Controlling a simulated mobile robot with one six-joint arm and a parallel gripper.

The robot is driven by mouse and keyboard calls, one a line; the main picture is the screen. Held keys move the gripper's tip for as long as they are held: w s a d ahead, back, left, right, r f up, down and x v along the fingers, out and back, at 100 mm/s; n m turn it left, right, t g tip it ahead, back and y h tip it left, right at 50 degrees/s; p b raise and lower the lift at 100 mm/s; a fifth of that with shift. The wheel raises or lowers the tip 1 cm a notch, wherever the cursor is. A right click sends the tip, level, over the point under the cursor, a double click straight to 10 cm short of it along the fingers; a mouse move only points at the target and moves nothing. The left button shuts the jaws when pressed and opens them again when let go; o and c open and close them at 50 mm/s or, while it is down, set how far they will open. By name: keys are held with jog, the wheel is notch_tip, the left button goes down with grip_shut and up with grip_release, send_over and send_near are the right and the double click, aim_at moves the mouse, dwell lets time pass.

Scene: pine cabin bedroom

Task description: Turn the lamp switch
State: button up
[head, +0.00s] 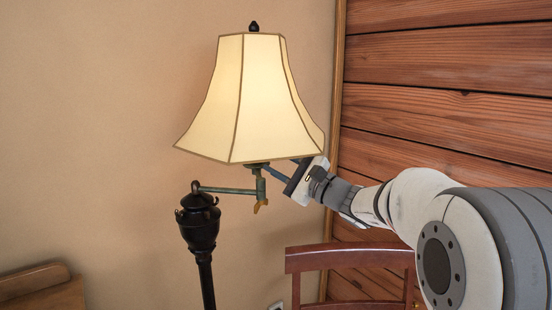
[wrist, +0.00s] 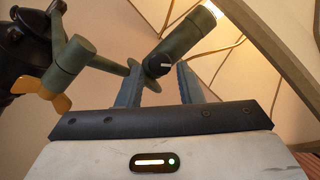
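The floor lamp has a cream shade (head: 245,95) that glows, a dark post (head: 200,230) and a greenish swing arm (head: 228,190). In the wrist view, a round black switch knob (wrist: 155,68) with a white mark sits on the green socket (wrist: 188,40) under the shade. My gripper (wrist: 159,76) is open. Its two fingers point at the knob, one on each side, with the knob between or just past their tips; I cannot tell whether they touch it. In the head view my gripper (head: 281,168) is just under the shade's lower right edge, and the shade hides the knob.
A brass wing piece (head: 260,206) hangs at the swing arm's joint, left of my gripper. A reddish wooden chair back (head: 350,257) stands below my arm. Plank wall (head: 450,125) lies behind it at right. A wooden furniture edge (head: 40,287) shows lower left.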

jog(key=shift+x, duration=0.8)
jog(key=shift+c, duration=0.4)
jog(key=c, duration=0.6)
jog(key=shift+d, duration=0.15)
